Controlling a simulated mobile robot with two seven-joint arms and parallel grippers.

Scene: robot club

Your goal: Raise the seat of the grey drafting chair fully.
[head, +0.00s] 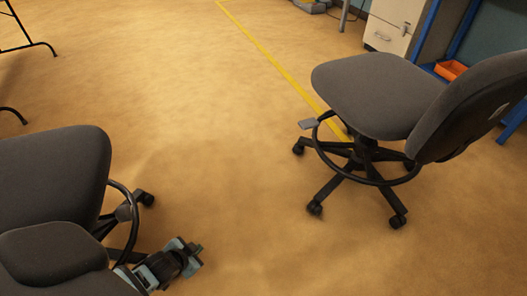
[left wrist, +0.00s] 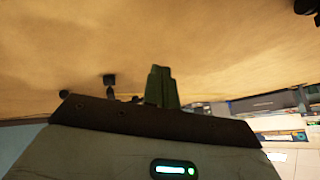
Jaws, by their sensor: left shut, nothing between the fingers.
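A grey chair (head: 375,92) with a foot ring and black castors stands upright at the right of the head view. A second grey chair (head: 50,165) with a foot ring is at the lower left, cut off by the frame. Both look like drafting chairs; I cannot tell which one is meant. My left gripper (head: 195,252) is low over the floor, just right of the left chair's base, apart from the right chair. Its fingers also show in the left wrist view (left wrist: 162,86), shut and empty. My right gripper is not in view.
A white drawer cabinet (head: 390,28) and an orange bin (head: 451,70) on a blue frame stand behind the right chair. Dark table legs (head: 30,46) are at the upper left.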

